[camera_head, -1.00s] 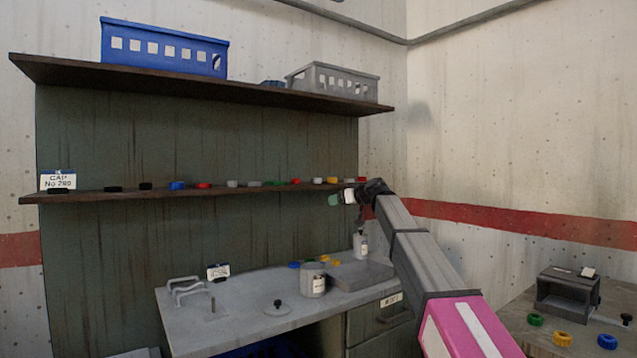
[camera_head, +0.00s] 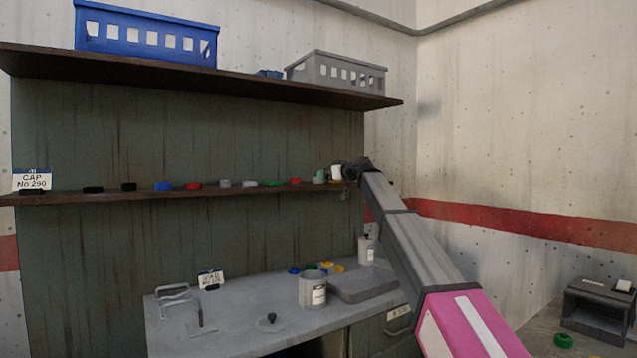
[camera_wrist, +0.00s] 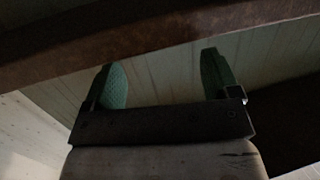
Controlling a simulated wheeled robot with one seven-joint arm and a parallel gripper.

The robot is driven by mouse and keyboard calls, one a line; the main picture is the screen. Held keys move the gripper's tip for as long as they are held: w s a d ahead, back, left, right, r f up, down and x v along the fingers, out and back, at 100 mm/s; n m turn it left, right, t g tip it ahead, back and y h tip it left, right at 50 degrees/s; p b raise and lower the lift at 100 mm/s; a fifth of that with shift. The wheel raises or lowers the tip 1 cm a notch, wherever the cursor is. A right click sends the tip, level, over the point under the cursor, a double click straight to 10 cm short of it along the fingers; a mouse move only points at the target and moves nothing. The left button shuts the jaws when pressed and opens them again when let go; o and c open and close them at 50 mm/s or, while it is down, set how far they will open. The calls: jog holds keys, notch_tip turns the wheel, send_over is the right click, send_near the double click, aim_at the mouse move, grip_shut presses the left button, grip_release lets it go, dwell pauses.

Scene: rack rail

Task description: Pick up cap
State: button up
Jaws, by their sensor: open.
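Several caps sit in a row on the lower shelf in the head view. They include black (camera_head: 129,186), blue (camera_head: 163,186), red (camera_head: 194,186), grey (camera_head: 225,184), white (camera_head: 249,183) and green (camera_head: 273,183) ones. A small red cap (camera_head: 295,181) is close to the left of my gripper (camera_head: 319,176). My gripper is at the shelf's right part, at about cap height. In the wrist view, my two green fingers (camera_wrist: 162,68) are apart with nothing held between them. No cap shows there. My gripper and arm cover the shelf's right end.
The lower shelf (camera_head: 90,199) has a label "CAP No 290" (camera_head: 32,180) at its left end; its brown edge (camera_wrist: 150,32) crosses the wrist view. An upper shelf (camera_head: 200,85) holds blue (camera_head: 146,36) and grey (camera_head: 337,75) crates. Below is a bench (camera_head: 245,304) with a grey canister (camera_head: 313,290).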

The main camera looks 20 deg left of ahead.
jog(key=x, duration=0.5)
jog(key=shift+s+f, duration=0.1)
jog(key=shift+f, duration=0.1)
jog(key=c, duration=1)
